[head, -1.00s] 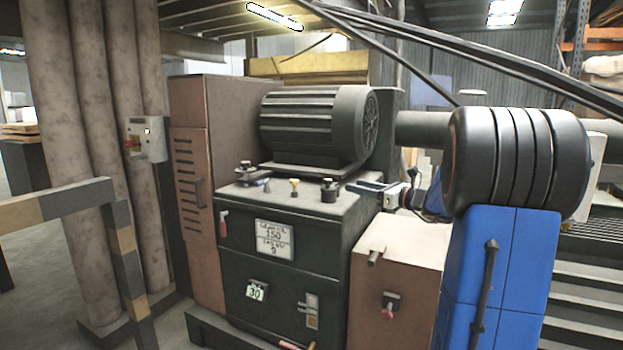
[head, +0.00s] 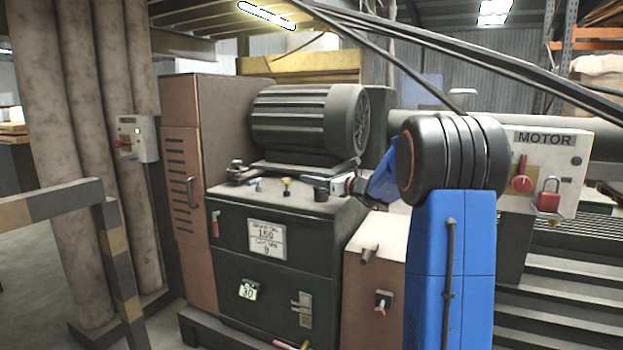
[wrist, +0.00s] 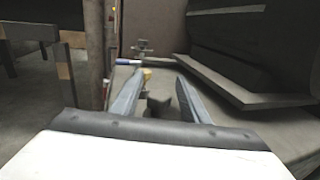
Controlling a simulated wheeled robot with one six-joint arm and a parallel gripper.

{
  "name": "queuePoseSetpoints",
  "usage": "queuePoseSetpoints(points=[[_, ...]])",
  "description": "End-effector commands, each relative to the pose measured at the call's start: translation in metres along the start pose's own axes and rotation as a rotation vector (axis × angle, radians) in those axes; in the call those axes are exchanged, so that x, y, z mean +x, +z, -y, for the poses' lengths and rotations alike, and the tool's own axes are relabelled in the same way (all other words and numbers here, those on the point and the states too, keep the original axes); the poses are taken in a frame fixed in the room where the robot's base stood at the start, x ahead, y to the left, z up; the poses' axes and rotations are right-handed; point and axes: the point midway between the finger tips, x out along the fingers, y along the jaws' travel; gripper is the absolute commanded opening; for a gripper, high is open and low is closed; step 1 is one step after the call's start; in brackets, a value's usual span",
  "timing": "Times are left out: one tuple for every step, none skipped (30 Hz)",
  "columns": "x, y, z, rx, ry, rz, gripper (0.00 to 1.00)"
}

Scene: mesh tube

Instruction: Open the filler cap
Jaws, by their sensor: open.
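A dark, short cap-like fitting (head: 320,194) stands on the machine's top plate near its front right edge. I take it to be the filler cap. In the wrist view this dark fitting (wrist: 158,105) is low between my fingers. My gripper (head: 310,180) is open, its fingers level and pointing left, just over or beside the fitting; the head view does not settle which. In the wrist view both fingers of my gripper (wrist: 160,78) are apart with no held object. A small yellow-topped fitting (head: 286,186) stands just beyond the fingertips, also seen in the wrist view (wrist: 147,75).
The ribbed motor (head: 305,125) rises close behind the top plate. A valve-like fitting (head: 237,168) and a small blue-handled part (wrist: 128,62) are farther left. A MOTOR panel (head: 545,165) with a red padlock is at right. A striped rail (head: 65,200) stands left.

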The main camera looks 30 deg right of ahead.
Motion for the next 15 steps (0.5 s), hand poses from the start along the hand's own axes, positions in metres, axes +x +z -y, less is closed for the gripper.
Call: queuePoseSetpoints(points=[[0.0052,0.0002,-0.0007,-0.001,0.002,0.0,0.41],[0.0073,0.0004,-0.0008,-0.001,0.002,0.0,0.41],[0.0094,0.0006,-0.0007,-0.001,0.001,0.0,0.41],[0.0107,0.0006,-0.0007,-0.001,0.001,0.0,0.41],[0.0116,0.0006,-0.0006,-0.001,0.001,0.0,0.41],[0.0125,0.0005,-0.0005,-0.001,0.0,0.0,0.41],[0.0129,0.0005,-0.0004,-0.001,0.0,0.0,0.41],[0.0131,0.0005,-0.0004,-0.001,0.0,0.0,0.41],[0.0133,0.0005,-0.0004,-0.001,0.0,0.0,0.41],[0.0133,0.0005,-0.0003,-0.001,0.0,0.0,0.41],[0.0132,0.0005,-0.0003,-0.001,0.0,0.0,0.41],[0.0131,0.0004,-0.0003,-0.001,0.0,0.0,0.41],[0.0131,0.0005,-0.0003,-0.001,0.0,0.0,0.41],[0.0131,0.0004,-0.0003,-0.001,0.0,0.0,0.41],[0.0131,0.0005,-0.0003,-0.001,0.0,0.0,0.34]])
